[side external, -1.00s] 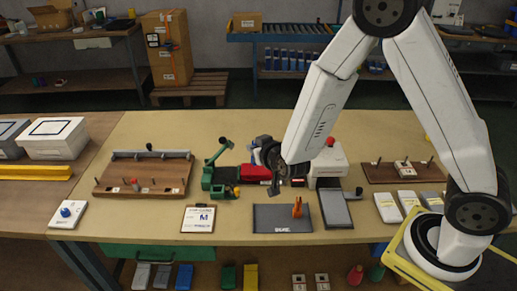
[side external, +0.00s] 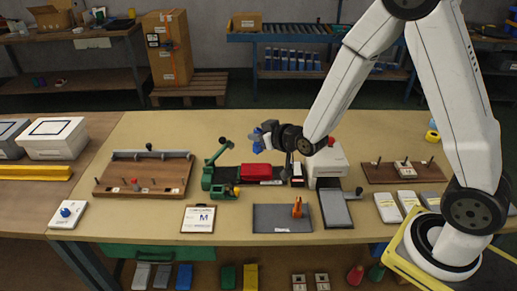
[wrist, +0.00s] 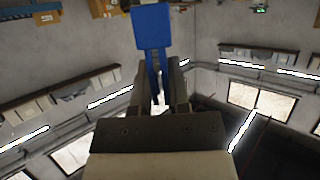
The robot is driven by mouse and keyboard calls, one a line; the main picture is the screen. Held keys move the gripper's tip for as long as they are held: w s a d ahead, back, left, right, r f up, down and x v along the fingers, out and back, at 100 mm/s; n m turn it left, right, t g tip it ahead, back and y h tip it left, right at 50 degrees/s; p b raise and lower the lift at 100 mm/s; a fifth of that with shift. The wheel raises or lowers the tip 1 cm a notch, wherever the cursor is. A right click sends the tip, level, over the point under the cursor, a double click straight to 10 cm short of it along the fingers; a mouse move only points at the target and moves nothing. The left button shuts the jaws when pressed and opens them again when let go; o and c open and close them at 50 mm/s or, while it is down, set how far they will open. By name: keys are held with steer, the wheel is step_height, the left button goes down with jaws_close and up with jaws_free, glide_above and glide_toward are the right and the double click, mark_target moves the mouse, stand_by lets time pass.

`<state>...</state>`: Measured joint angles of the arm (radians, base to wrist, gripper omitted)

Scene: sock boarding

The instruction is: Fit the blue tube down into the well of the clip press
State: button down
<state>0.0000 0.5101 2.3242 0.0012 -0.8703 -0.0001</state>
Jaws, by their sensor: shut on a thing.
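My gripper (wrist: 165,85) is shut on the blue tube (wrist: 152,28), which stands out beyond the fingertips in the wrist view. The tube's far end looks broad and flat there. In the side view the blue tube (side external: 257,140) shows small at the end of my arm, high above the bench and pointing left. A green lever machine (side external: 214,172), which looks like the clip press, stands on the bench below and left of my gripper. Its well cannot be made out.
A red-topped block (side external: 258,172) lies right of the green machine. A white box (side external: 327,165) stands under my arm. A wooden board with a grey bar (side external: 143,176) is at left. A clipboard (side external: 198,218) and dark mat (side external: 270,220) lie in front.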

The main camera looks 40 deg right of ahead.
mark_target(254, 152)
steer(key=shift+a, duration=0.1)
steer(key=shift+a+f+m+h, duration=0.3)
steer(key=shift+f+m+h, duration=0.2)
steer(key=shift+h, duration=0.1)
steer(key=shift+s+a+f+m+g+h, duration=0.25)
steer(key=shift+s+f+m+h, duration=0.1)
steer(key=shift+f+m+h, duration=0.25)
steer(key=shift+s+a+f+m+g+h, duration=0.15)
steer(key=shift+s+a+f+m+h, duration=0.2)
steer(key=shift+m+h, duration=0.35)
steer(key=shift+s+a+f+m+g+h, duration=0.2)
steer(key=shift+s+f+m+h, duration=0.1)
steer(key=shift+f+m+h, duration=0.35)
steer(key=s+f+m+g+h, duration=0.2)
steer(key=s+f+m+h, duration=0.1)
steer(key=s, duration=0.3)
steer(key=shift+s+a+f+m+g+h, duration=0.2)
steer(key=shift+s+a+m+g+h, duration=0.15)
steer(key=shift+m+h, duration=0.3)
steer(key=shift+f, duration=0.1)
steer(key=shift+w+f, duration=0.1)
steer(key=shift+f, duration=2.7)
